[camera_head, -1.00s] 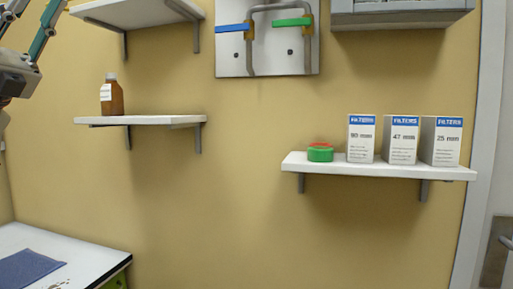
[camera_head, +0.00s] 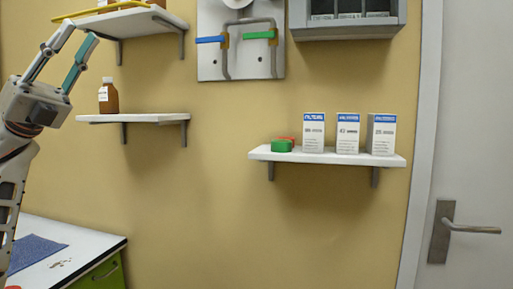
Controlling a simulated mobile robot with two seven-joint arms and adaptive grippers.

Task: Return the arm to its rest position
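My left gripper (camera_head: 78,48) is at the upper left, raised in front of the wall. Its two fingers point up and are spread apart, with nothing between them. The fingers are near the left end of the upper shelf in the picture; I cannot tell the depth between them. My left arm comes up along the left edge. My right gripper and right arm are not in view.
A brown bottle (camera_head: 108,97) stands on the left shelf (camera_head: 150,118). The right shelf (camera_head: 330,157) holds a green-and-red item (camera_head: 283,146) and filter boxes (camera_head: 347,133). A white bench (camera_head: 90,240) with a blue mat (camera_head: 35,250) is lower left. A door (camera_head: 475,150) is at right.

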